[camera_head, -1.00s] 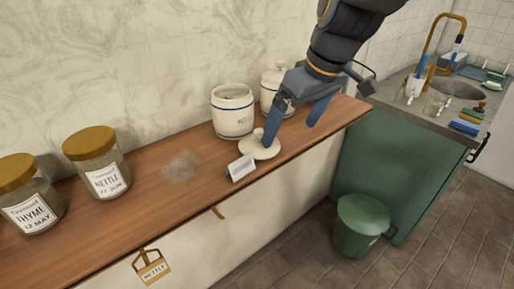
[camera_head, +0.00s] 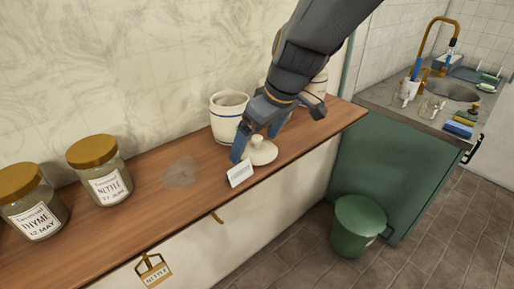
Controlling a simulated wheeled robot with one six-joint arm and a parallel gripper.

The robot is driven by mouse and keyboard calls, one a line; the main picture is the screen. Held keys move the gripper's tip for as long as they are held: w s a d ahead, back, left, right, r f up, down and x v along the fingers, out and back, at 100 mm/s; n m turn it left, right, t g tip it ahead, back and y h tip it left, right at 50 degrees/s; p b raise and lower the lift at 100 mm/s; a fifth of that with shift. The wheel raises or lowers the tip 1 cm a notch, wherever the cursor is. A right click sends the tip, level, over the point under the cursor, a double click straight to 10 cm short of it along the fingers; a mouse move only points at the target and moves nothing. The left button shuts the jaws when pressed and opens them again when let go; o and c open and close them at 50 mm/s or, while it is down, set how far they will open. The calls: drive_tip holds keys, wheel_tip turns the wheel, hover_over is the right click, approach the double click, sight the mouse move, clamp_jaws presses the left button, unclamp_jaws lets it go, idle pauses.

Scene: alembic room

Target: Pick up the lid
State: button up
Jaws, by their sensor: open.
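The cream lid (camera_head: 262,152) lies on the wooden counter, its round knob facing up. My gripper (camera_head: 256,145) is open and low over the lid, pointing down. One blue finger is at the lid's left side and the other is behind its right side. I cannot tell whether the fingers touch the lid. An open white crock (camera_head: 229,113) with a blue band stands just behind, partly hidden by my gripper. A second white crock (camera_head: 318,84) is mostly hidden behind my arm.
A small white card (camera_head: 240,174) stands close in front of the lid. Two glass jars with gold lids, thyme (camera_head: 35,205) and nettle (camera_head: 100,172), stand at the left on the counter (camera_head: 150,215). A grey smudge (camera_head: 180,172) marks the counter. A green bin (camera_head: 358,225) stands on the floor.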

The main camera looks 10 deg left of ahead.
drive_tip(key=c, duration=1.1)
drive_tip(key=shift+r, duration=0.1)
